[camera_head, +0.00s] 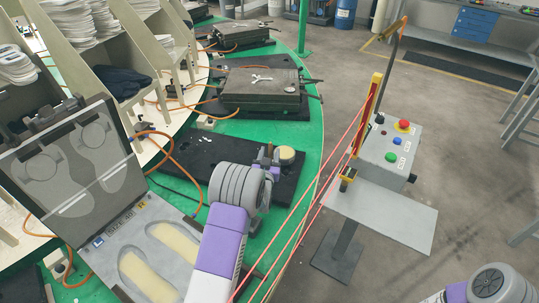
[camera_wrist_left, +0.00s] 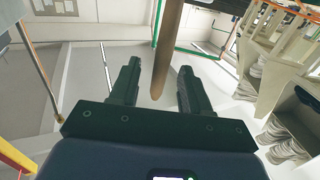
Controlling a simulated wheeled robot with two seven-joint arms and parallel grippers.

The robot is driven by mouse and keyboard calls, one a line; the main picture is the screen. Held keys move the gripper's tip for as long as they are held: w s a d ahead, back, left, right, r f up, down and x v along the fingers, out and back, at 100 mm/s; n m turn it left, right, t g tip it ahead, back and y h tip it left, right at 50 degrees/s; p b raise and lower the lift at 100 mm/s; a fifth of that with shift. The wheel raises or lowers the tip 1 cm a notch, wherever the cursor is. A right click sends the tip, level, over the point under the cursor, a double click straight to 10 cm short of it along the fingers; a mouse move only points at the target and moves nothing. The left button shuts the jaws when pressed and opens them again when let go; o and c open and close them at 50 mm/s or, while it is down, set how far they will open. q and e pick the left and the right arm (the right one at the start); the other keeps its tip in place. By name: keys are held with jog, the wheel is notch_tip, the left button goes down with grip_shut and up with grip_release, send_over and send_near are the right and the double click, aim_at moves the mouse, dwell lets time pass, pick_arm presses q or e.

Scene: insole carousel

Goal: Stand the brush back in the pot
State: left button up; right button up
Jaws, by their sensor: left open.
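My left gripper (camera_head: 268,155) is over the black board at the centre of the head view, its jaws small and partly hidden by my wrist. In the left wrist view the gripper (camera_wrist_left: 159,78) is open. A brown wooden handle with a rounded end, apparently the brush (camera_wrist_left: 168,50), shows between its two fingers, with gaps on both sides; the brush's other end is out of view. Just right of the gripper is a round cream-topped thing (camera_head: 287,153), which may be the pot. I cannot make out the brush in the head view. My right gripper is not shown, only part of that arm at bottom right.
The black board (camera_head: 198,152) lies on the green carousel. An open insole mould (camera_head: 75,170) with pale insoles is at left. Red cords (camera_head: 318,195) run along the carousel's right edge, beside a grey control box (camera_head: 386,145) with buttons. Orange hoses cross the carousel.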

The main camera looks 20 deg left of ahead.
pick_arm(q)
jog(key=shift+s, duration=0.1)
jog(key=v, duration=0.7)
jog(key=shift+s, duration=0.2)
jog(key=shift+d, duration=0.1)
dwell(0.3)
